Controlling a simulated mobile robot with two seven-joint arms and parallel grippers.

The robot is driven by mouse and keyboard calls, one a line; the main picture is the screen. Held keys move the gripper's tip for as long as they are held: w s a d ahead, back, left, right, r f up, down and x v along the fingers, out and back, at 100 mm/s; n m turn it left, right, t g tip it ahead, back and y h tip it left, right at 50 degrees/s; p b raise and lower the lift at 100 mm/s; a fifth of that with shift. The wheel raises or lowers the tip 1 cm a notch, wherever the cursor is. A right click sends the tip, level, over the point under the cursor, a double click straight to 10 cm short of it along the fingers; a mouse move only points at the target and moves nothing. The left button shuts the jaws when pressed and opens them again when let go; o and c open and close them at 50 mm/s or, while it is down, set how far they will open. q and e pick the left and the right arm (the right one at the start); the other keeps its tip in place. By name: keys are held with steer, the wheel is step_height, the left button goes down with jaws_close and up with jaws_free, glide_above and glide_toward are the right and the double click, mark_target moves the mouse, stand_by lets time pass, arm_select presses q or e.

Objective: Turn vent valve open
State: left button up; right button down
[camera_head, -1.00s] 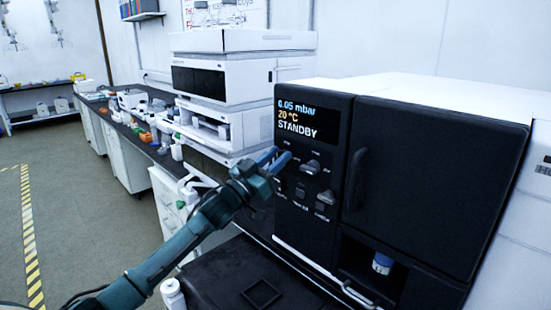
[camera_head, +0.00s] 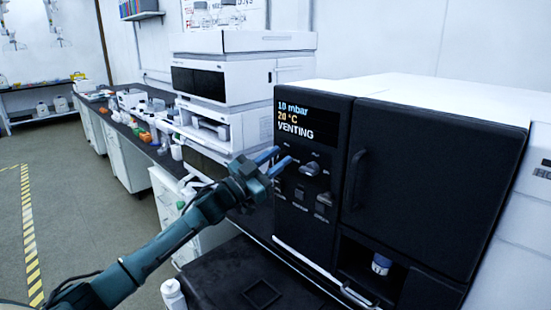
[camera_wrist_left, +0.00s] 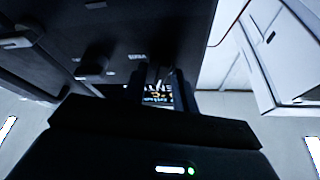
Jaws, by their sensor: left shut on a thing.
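The black instrument's control panel (camera_head: 303,205) faces me in the head view, with a display (camera_head: 296,120) reading 10 mbar, 20 °C and VENTING. My left gripper (camera_head: 284,156) is at the panel's left part, just below the display, its two blue fingers a little apart and shut on the vent valve knob. The knob itself is hidden by the fingers. In the left wrist view the fingers (camera_wrist_left: 164,88) point at the panel, with the lit display between them. My right gripper is not in view.
Another grey knob (camera_head: 311,169) sits just right of my gripper. The instrument has a door with a handle (camera_head: 355,180) and a lower recess holding a blue-capped vial (camera_head: 381,264). A white-capped bottle (camera_head: 172,293) stands beside my left forearm.

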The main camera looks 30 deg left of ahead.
arm_select(q)
steer(key=m+g+h, duration=0.1)
steer(key=m, duration=0.2)
steer(key=m+g+p, duration=0.1)
steer(key=m, duration=0.2)
steer(key=m+g+h, duration=0.1)
steer(key=m, duration=0.1)
steer(key=shift+m+h+p, duration=0.3)
steer(key=shift+m+p, duration=0.1)
steer(key=m+g+p, duration=0.1)
steer(key=m, duration=0.2)
steer(key=m+g+p, duration=0.1)
steer(key=m, duration=0.2)
steer(key=shift+d+f+g, duration=0.1)
steer(key=shift+g, duration=0.2)
steer(key=shift+f+m+g+p, duration=0.1)
steer(key=shift+m+g+p, duration=0.35)
steer(key=shift+m, duration=0.55)
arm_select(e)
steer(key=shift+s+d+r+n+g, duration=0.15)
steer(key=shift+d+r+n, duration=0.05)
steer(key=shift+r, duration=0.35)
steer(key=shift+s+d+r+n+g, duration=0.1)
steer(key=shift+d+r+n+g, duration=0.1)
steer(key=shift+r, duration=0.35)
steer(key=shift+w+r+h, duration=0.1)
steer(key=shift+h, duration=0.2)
arm_select(q)
steer(key=o, duration=0.6)
steer(key=shift+s, duration=0.1)
